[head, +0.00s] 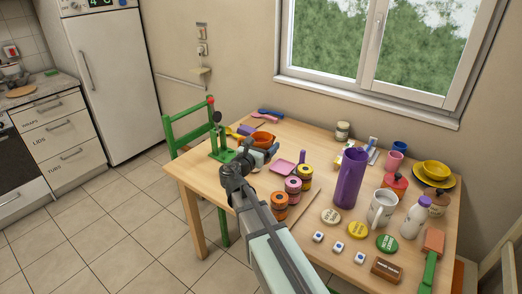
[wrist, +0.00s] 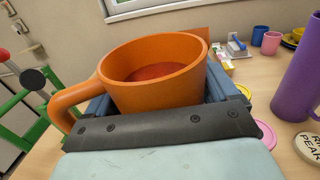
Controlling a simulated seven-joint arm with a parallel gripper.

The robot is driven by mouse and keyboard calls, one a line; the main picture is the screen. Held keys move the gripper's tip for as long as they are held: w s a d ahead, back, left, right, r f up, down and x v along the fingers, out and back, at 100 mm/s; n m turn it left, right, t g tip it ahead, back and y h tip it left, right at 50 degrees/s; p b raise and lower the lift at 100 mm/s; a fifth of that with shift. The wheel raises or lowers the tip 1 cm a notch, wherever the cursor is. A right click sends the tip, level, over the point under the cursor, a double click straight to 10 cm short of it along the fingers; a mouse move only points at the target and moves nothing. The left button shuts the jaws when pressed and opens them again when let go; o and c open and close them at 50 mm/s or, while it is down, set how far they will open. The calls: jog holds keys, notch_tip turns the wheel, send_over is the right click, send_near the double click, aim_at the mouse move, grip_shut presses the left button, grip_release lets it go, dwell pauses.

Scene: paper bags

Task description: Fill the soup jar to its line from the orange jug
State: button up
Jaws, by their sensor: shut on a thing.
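The orange jug (head: 263,138) is near the back left of the table in the head view. In the wrist view the jug (wrist: 155,75) fills the middle, with its handle to the left and red-brown soup inside. It looks close to upright. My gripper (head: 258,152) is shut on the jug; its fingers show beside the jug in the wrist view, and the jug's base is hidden. I cannot tell which container is the soup jar, and no fill line is readable. A lidded glass jar (head: 342,130) stands at the back, and a red-orange jar (head: 394,187) stands at the right.
A tall purple vessel (head: 350,178), a white mug (head: 382,208) and a white bottle (head: 415,217) crowd the right half. Small orange, pink and yellow containers (head: 293,186) stand beside my arm. A green stand (head: 221,148) is just left of the jug. Flat labelled discs (head: 357,229) lie in front.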

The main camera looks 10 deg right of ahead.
jog(key=shift+a, duration=0.1)
jog(key=shift+a, duration=0.4)
jog(key=w+a+f+m+y, duration=0.1)
jog(key=w+a, duration=0.3)
jog(key=w, duration=0.5)
jog(key=w+a+f+m+g+y, duration=0.1)
jog(key=w+a+f+m, duration=0.2)
jog(key=w, duration=0.6)
jog(key=shift+w+a+m, duration=0.25)
jog(key=shift+a+m, duration=0.4)
jog(key=shift+m, duration=0.15)
jog(key=shift+d+f+y, duration=0.15)
jog(key=shift+y, duration=0.15)
